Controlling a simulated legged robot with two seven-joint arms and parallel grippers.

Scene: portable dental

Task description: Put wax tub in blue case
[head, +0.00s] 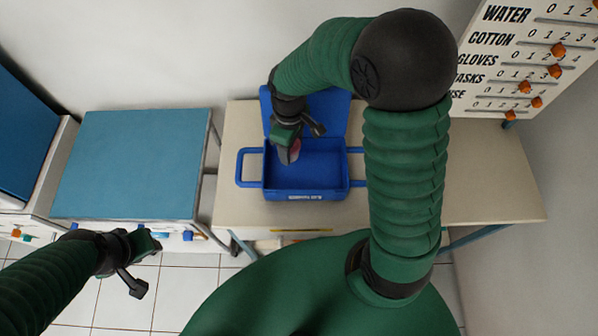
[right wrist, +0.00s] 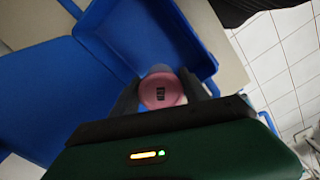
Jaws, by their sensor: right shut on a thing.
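The blue case (head: 322,178) stands open on the beige table, its lid (head: 328,112) raised at the back. My right gripper (head: 290,150) is over the left part of the case. It is shut on the wax tub (head: 289,153), a small pink round tub. In the right wrist view the tub's pink lid (right wrist: 161,90) with a dark label sits between the fingers, and the case (right wrist: 140,38) lies behind it. I cannot tell whether the tub touches the case floor. My left gripper (head: 147,262) is open and empty, low at the left, away from the case.
The beige table (head: 490,185) is clear right of the case. A blue-topped cabinet (head: 130,160) stands to the left. A white counting board (head: 540,60) with orange sliders hangs at the upper right. Blue handles (head: 241,168) stick out from the case's sides.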

